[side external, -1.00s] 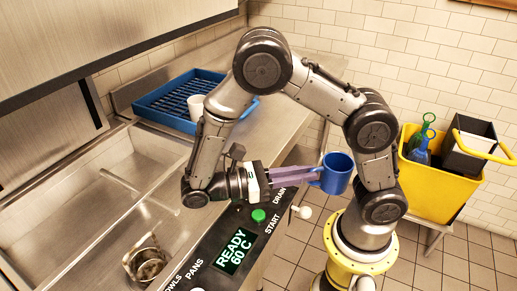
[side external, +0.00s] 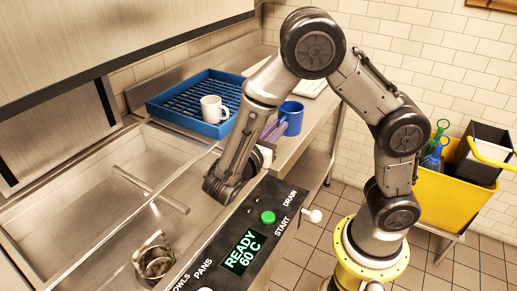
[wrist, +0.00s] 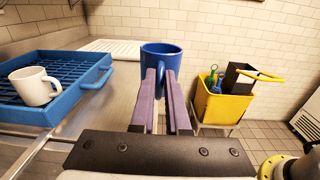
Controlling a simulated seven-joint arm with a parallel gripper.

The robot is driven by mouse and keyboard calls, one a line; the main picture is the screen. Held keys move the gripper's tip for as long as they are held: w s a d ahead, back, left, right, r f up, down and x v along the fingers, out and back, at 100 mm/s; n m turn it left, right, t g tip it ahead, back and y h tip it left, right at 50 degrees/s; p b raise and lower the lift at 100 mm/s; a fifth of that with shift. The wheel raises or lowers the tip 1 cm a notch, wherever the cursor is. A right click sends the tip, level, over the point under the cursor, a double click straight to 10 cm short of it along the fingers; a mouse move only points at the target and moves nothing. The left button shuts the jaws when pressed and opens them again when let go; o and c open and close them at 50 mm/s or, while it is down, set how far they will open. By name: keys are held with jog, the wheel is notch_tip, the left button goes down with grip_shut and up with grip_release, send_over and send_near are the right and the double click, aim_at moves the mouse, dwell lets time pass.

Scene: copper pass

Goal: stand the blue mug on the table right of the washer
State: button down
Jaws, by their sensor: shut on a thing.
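The blue mug (side external: 291,115) is upright between the purple fingers of my gripper (side external: 276,130), over or at the steel table (side external: 313,120) to the right of the blue rack. In the wrist view the mug (wrist: 160,54) sits at the fingertips of my gripper (wrist: 161,75), which is shut on it. The washer's control panel (side external: 245,235) reads READY 60 C.
A blue rack (side external: 168,112) with a white mug (side external: 214,109) stands left of the blue mug. A white ribbed board (wrist: 110,46) lies behind. The sink (side external: 75,195) holds a metal item (side external: 154,258). A yellow bin (side external: 443,198) stands beyond the table's right edge.

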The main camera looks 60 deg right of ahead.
jog(key=w+f, duration=0.3)
jog(key=w+d+f, duration=0.1)
jog(key=w+f, duration=0.2)
jog(key=shift+d+f, duration=0.15)
jog(key=shift+f, duration=0.05)
jog(key=shift+w+f, duration=0.15)
jog(key=shift+f, duration=1.45)
jog(key=c, duration=0.9)
grip_release()
jog(key=shift+f, duration=0.1)
